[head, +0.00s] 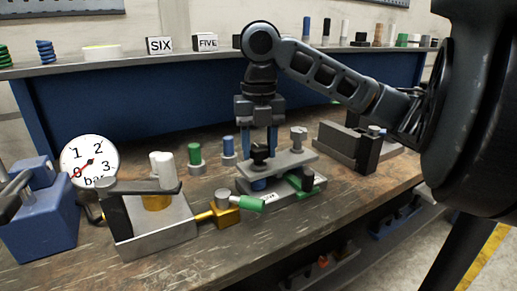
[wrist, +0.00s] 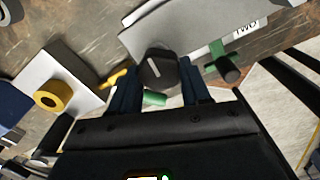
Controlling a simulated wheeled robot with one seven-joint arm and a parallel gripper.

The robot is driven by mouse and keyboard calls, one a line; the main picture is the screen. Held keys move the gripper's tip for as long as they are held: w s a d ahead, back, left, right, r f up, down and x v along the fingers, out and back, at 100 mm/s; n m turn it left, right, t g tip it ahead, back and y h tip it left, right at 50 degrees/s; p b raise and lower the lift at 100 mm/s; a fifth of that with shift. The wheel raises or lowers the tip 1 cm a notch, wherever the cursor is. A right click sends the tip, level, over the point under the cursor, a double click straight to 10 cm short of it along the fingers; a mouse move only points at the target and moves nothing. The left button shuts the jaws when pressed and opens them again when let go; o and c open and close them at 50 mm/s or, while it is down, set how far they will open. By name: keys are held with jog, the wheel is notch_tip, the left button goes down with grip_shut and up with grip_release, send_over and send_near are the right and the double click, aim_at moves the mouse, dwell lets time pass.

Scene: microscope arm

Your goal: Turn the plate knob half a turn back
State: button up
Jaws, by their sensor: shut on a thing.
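The plate knob (head: 260,153) is black and stands on the left part of a grey plate (head: 297,163) in the middle of the bench. In the wrist view the knob (wrist: 158,71) has a pale line on its top and sits between my two fingers. My gripper (head: 260,146) points down and is shut on the knob, one blue finger on each side. The fingers partly hide the knob's sides. The plate lies over a base labelled TWO (wrist: 245,27), with a green part (head: 305,182) showing beneath it.
A brass piece with a green handle (head: 250,203) lies in front of the plate. Green and blue pegs (head: 228,147) stand behind. A dark block fixture (head: 350,145) is at right.

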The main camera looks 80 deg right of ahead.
aim_at(259, 148)
jog(key=shift+f+n, duration=0.1)
jog(key=shift+n, duration=0.4)
jog(key=o, duration=1.1)
jog(key=shift+c, duration=0.2)
notch_tip(259, 148, up, 8)
jog(key=shift+p, duration=0.5)
